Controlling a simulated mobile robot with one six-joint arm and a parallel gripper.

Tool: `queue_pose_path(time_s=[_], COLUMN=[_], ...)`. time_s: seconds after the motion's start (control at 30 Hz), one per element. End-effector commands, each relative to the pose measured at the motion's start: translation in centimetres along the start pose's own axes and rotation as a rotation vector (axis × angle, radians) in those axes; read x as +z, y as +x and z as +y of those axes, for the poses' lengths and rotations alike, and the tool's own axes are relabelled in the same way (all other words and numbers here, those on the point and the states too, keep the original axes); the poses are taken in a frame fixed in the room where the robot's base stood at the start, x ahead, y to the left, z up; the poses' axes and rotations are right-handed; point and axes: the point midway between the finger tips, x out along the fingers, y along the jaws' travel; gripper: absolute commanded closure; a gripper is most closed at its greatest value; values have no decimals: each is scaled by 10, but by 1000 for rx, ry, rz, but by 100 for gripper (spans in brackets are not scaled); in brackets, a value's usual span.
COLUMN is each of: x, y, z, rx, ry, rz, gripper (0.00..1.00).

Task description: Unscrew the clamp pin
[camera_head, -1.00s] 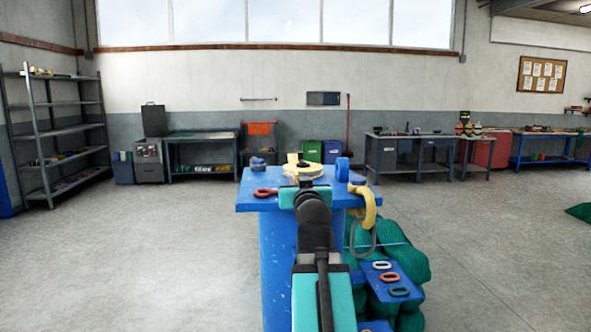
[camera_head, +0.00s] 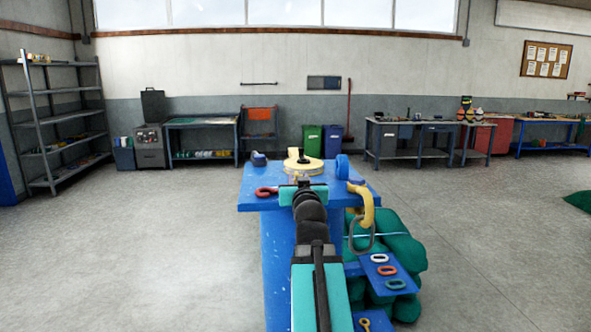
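A blue stand (camera_head: 262,203) is straight ahead, with a flat top. On its top lies a yellow round part (camera_head: 302,163) with an upright tab, and a blue upright lug (camera_head: 342,167) stands to its right. A yellow hook-shaped piece (camera_head: 367,206) hangs over the right edge, with a grey metal link (camera_head: 361,236) below it. My gripper (camera_head: 303,180), teal and dark, reaches over the top just in front of the yellow round part. Its fingers are small and partly hidden by its own body, so contact is unclear. I cannot make out the clamp pin for certain.
A red shackle-like piece (camera_head: 266,192) lies left of my gripper. Floor is open on both sides.

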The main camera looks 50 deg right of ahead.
Motion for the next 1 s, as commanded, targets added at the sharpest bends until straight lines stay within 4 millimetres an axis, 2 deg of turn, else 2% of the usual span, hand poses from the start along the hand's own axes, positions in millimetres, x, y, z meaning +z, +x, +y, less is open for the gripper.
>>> queue_pose_path(time_s=[1.0], x=[-4], y=[22], z=[-2], rx=[-13], ry=[-2], rz=[1], gripper=[73])
